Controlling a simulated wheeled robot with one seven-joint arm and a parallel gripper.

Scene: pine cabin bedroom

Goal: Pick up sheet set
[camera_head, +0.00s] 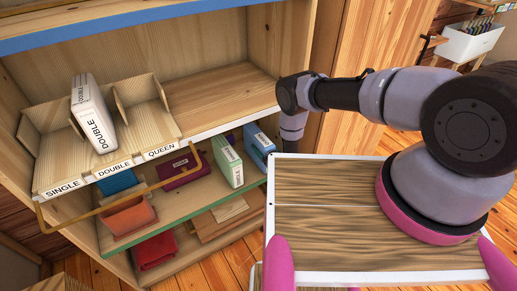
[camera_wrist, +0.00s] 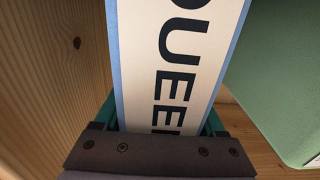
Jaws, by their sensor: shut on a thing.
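My gripper (camera_wrist: 160,118) is shut on a blue-edged sheet set (camera_wrist: 182,60) with a white face marked QUEEN. The same blue and white set shows in the head view (camera_head: 258,140), standing at the right end of the middle shelf. My gripper's fingers are hidden in the head view. In the wrist view a green set (camera_wrist: 285,85) stands to the right and a wooden wall to the left. A wooden sorter (camera_head: 150,127) labelled SINGLE, DOUBLE and QUEEN sits on the shelf above. A white DOUBLE set (camera_head: 92,112) stands tilted in its middle compartment.
Green (camera_head: 229,160), maroon (camera_head: 180,168), blue (camera_head: 117,181) and orange (camera_head: 128,216) sets lie or stand on the middle shelf. A red set (camera_head: 154,250) is below. A brass rail (camera_head: 110,205) runs in front. The upper shelf right of the sorter is clear.

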